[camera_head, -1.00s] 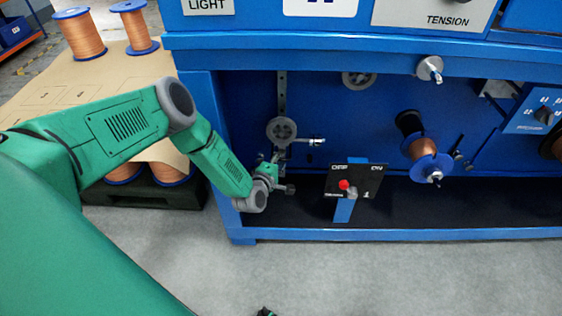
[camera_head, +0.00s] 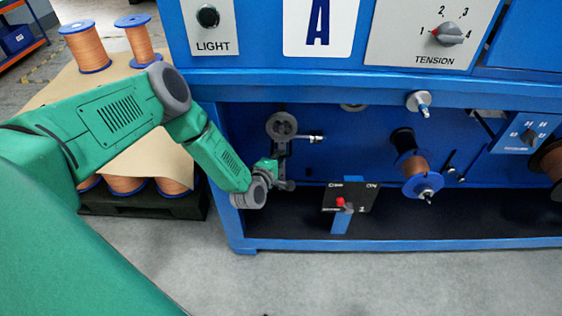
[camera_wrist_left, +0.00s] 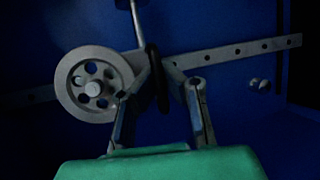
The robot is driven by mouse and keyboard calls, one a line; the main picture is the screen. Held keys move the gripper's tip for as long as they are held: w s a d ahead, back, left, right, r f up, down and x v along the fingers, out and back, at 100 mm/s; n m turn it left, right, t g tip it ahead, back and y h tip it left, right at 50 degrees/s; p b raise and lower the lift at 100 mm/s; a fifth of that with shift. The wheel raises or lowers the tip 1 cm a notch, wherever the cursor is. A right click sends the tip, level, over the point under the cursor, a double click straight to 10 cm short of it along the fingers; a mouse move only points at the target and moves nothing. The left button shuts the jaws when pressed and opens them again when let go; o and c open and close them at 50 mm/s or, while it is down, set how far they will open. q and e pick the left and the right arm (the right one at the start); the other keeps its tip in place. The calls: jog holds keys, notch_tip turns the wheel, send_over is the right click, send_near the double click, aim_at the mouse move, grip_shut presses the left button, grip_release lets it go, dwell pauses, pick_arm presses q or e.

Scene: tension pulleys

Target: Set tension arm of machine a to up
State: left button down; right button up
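Machine A is the blue machine with the white "A" sign (camera_head: 320,24). Its tension arm carries a grey pulley wheel (camera_head: 281,126), with a short silver rod (camera_head: 312,138) to its right. My left gripper (camera_head: 277,170) is just below the wheel. In the left wrist view, the wheel (camera_wrist_left: 94,84) and a perforated grey bar (camera_wrist_left: 236,50) show beside the fingers. The fingers (camera_wrist_left: 158,68) close in on a dark, narrow part by the bar. Their tips are dim, but they appear to grip it. My right gripper is out of view.
A dark switch panel with a red knob (camera_head: 342,203) stands to the right of my left gripper. A copper wire spool (camera_head: 420,176) is further right. A blue ledge (camera_head: 370,88) overhangs the recess. The tension dial (camera_head: 448,35) is above.

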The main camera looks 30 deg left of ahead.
pick_arm(q)
jog(key=p, duration=0.5)
send_near(288, 125)
jog(key=x, duration=0.4)
jog(key=shift+w+f, duration=0.2)
jog(key=shift+f, duration=0.3)
jog(key=shift+s+r, duration=0.1)
jog(key=shift+r, duration=0.35)
jog(key=shift+f, duration=0.15)
jog(key=c, duration=1.6)
grip_release()
jog(key=shift+c, duration=0.2)
